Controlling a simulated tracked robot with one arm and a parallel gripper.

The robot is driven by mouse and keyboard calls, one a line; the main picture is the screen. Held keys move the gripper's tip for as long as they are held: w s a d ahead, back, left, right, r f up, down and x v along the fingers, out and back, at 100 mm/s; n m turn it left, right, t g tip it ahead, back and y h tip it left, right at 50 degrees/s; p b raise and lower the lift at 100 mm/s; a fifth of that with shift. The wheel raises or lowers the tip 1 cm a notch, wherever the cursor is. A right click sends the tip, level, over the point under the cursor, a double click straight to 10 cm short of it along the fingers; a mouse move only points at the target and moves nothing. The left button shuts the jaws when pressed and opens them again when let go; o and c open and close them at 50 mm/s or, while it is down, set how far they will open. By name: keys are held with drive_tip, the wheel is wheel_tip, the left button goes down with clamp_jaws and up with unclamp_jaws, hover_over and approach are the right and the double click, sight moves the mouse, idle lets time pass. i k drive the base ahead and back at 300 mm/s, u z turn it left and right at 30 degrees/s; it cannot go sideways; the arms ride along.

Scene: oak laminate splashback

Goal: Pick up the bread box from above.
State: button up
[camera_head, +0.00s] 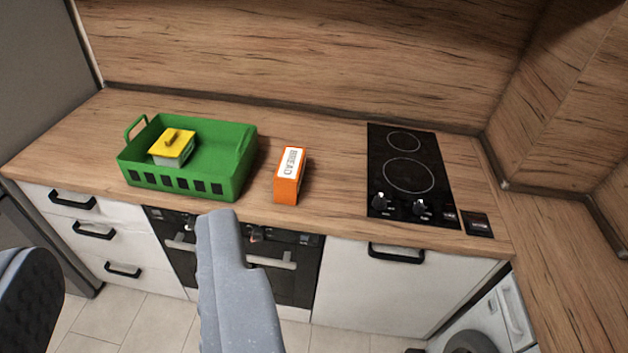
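The bread box (287,176) is orange with a white label reading BREAD on its upper face. It rests on the wooden counter, just right of a green crate and left of the black hob. Its near end faces me, close to the counter's front edge. My gripper (222,228) is the grey shape at the lower middle of the view. In the picture it lies below and left of the bread box, apart from it.
The green crate (222,187) holds a small container with a yellow lid (173,141). The black hob (410,172) with knobs is on the right. Bare counter (335,180) lies between the box and the hob. The wooden splashback (300,50) rises behind. Drawers and ovens are below.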

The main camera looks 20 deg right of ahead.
sight(288, 179)
drive_tip(key=z, duration=0.4)
drive_tip(key=i, duration=1.05)
drive_tip(key=z, duration=2.3)
drive_tip(key=k, duration=0.85)
drive_tip(key=u, duration=0.85)
